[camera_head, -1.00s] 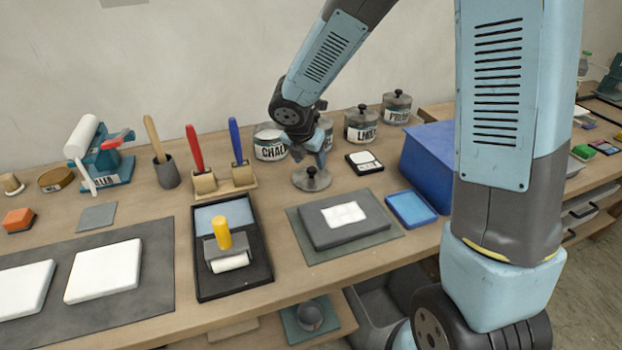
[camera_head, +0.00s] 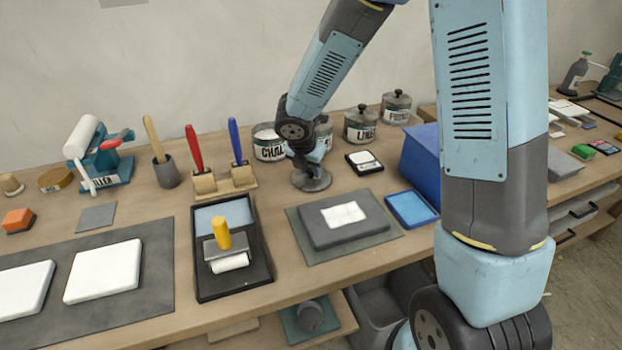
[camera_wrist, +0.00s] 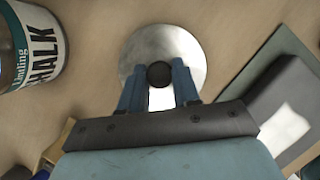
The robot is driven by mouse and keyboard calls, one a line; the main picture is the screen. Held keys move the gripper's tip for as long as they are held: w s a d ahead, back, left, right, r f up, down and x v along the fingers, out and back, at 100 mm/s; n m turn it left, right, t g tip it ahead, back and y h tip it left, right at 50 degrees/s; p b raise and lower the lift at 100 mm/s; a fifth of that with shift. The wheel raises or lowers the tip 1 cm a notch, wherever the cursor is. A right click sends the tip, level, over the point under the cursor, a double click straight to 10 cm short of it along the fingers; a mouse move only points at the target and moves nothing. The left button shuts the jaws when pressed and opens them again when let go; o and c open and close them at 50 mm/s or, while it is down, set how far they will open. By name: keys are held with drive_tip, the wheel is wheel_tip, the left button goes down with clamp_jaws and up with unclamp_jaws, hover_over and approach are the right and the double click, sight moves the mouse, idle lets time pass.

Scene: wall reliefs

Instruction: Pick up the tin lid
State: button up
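The tin lid (camera_head: 313,183) is a round grey metal disc with a dark knob, lying flat on the workbench in front of the chalk tin. In the wrist view the lid (camera_wrist: 190,50) shows below my gripper (camera_wrist: 159,78), its black knob (camera_wrist: 159,73) between the two blue fingers. The fingers are apart, one on each side of the knob; whether they touch it I cannot tell. In the head view my gripper (camera_head: 305,168) is right down at the lid and hides part of it and the knob.
The chalk tin (camera_head: 268,146) stands close behind the lid; it also shows in the wrist view (camera_wrist: 30,45). More lidded tins (camera_head: 361,125) stand to its right. A grey slab (camera_head: 345,222) lies in front, a small pad (camera_head: 364,162) right, and two upright-handled tools (camera_head: 238,150) left.

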clamp_jaws()
drive_tip(key=shift+r, duration=0.15)
